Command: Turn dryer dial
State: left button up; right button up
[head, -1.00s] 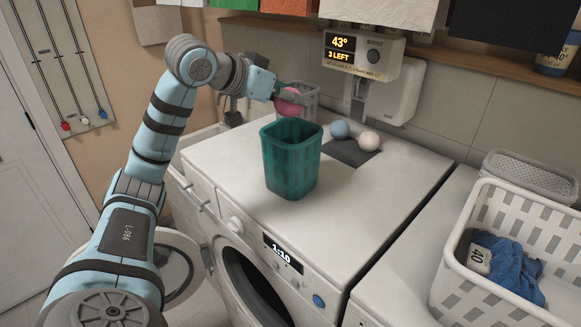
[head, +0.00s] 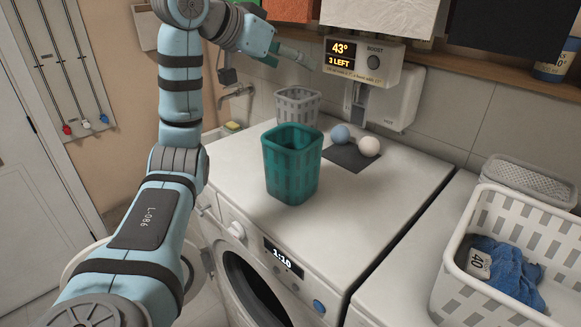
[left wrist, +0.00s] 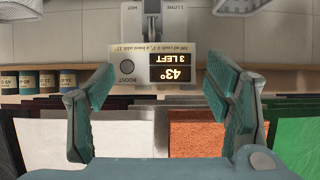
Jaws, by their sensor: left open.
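The front-loading machine (head: 372,205) shows a white dial (head: 236,230) at the left of its front panel. A display reading 1:10 (head: 278,252) and small knobs are to the right of the dial. My left gripper (head: 308,61) is open and empty, raised high above the back of the machine near the wall unit, well away from the dial. In the left wrist view its spread fingers (left wrist: 160,78) frame the wall unit's display (left wrist: 172,67), which appears upside down. The dial does not show there. My right gripper is out of view.
A teal basket (head: 291,180) stands on the machine, with a small grey-white basket (head: 297,105) behind it. Blue (head: 340,134) and white (head: 369,147) balls rest on a dark mat (head: 350,158). A white laundry basket (head: 466,240) stands at right. Cloths hang near the gripper.

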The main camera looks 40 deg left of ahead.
aim_at(236, 230)
jog(key=k, duration=1)
